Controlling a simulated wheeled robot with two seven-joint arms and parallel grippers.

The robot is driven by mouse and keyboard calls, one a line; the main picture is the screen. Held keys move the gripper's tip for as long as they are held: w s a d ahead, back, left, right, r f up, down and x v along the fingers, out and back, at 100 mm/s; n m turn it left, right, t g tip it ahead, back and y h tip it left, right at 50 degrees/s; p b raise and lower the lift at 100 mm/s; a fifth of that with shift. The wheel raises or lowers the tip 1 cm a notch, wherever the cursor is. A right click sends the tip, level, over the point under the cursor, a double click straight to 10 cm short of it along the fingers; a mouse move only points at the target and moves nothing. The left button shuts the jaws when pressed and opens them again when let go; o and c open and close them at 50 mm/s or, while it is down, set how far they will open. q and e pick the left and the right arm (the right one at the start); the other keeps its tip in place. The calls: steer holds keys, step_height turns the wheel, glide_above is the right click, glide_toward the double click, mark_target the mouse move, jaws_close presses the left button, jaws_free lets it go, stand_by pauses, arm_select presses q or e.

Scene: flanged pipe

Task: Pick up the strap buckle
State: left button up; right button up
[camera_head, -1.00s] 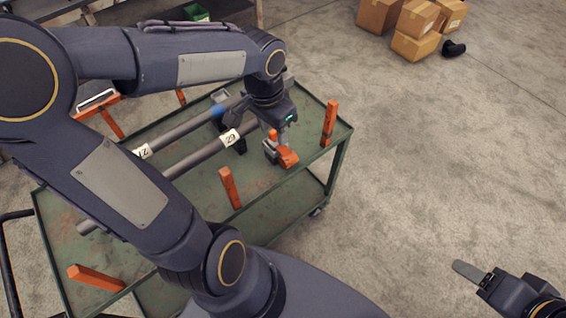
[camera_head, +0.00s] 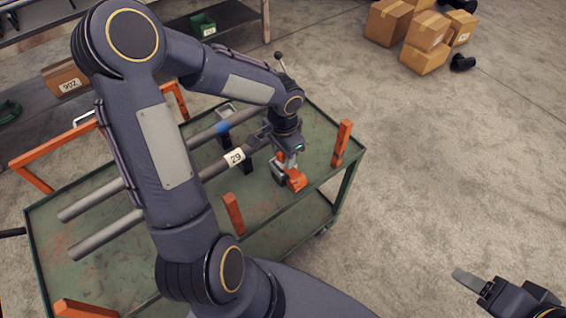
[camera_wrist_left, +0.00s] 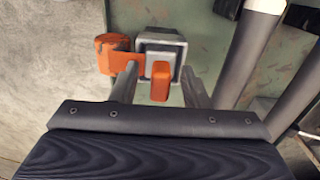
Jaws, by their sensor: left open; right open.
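The strap buckle (camera_head: 295,181), a grey metal body with orange parts, is on the green cart's top near its right edge. In the left wrist view the buckle (camera_wrist_left: 160,42) shows a grey block, an orange tab and an orange rounded piece at its left. My left gripper (camera_head: 287,166) is over it, pointing down. In the wrist view its two fingers are apart, one on each side of the orange tab (camera_wrist_left: 160,82); whether they touch it I cannot tell. My right gripper (camera_head: 468,279) is empty over the floor at lower right, far from the cart.
Grey pipes (camera_head: 108,235) lie along the green cart (camera_head: 262,205), partly behind my left arm. Orange posts (camera_head: 342,143) stand at the cart's edges, one (camera_head: 233,213) close to the buckle. Cardboard boxes (camera_head: 424,58) are on the floor at upper right. Floor right of the cart is clear.

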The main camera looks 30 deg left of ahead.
arm_select(q)
steer(key=shift+f, duration=0.15)
jaws_close()
stand_by(0.4)
